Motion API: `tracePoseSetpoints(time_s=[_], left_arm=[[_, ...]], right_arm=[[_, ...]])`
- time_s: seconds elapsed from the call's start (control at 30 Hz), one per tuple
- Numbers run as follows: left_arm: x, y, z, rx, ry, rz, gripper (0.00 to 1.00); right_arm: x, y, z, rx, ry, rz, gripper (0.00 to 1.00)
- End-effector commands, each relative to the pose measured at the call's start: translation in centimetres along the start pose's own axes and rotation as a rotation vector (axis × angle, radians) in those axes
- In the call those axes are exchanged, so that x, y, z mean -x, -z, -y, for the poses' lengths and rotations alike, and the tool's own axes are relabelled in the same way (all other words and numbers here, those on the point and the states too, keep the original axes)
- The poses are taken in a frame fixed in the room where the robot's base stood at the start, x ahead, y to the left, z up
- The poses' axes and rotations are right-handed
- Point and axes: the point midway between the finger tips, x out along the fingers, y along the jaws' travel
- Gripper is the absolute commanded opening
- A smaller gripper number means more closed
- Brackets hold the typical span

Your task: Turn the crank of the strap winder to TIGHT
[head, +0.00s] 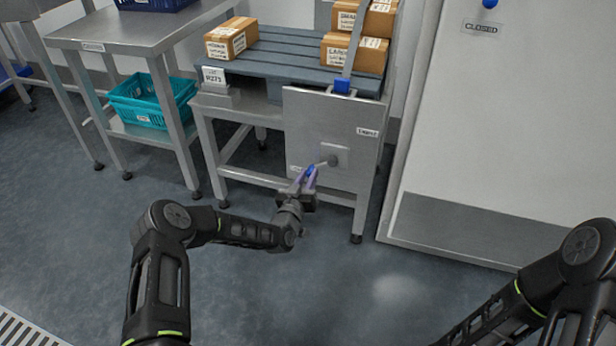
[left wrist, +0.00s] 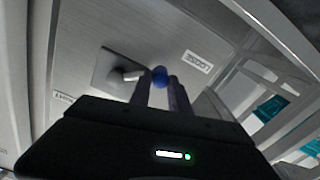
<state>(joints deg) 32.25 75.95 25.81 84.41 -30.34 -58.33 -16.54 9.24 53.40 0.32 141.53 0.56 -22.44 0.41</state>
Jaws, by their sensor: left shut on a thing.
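The strap winder's grey panel (head: 310,115) hangs on the front of a steel stand. Its crank hub (head: 334,161) sits low on the panel, with a short arm reaching left to a blue knob (head: 311,169). My left gripper (head: 308,176) is shut on the knob, which also shows between the fingertips in the left wrist view (left wrist: 160,73). The crank points toward the LOOSE label (left wrist: 198,62). The TIGHT label (head: 367,132) is up and right of the hub in the head view. My right arm is at lower right; its gripper is out of view.
A blue-grey pallet (head: 285,62) with several cardboard boxes (head: 231,38) and a strap (head: 355,40) is above the panel. A teal crate (head: 140,112) stands on a shelf at left. A white door (head: 500,120) marked CLOSED is at right. The floor in front is clear.

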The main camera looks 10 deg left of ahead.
Motion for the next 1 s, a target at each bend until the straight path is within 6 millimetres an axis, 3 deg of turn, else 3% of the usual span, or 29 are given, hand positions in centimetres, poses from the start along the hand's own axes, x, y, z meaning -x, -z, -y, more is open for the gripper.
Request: tracePoseSetpoints(time_s=[0.2,1.0], left_arm=[[0.01,0.00,-0.01,0.000,0.000,0.000,0.00],[0.02,-0.01,-0.02,0.000,0.000,0.000,0.00]], right_arm=[[0.00,0.00,0.00,0.000,0.000,0.000,0.36],[0.00,0.00,0.00,0.000,0.000,0.000,0.36]])
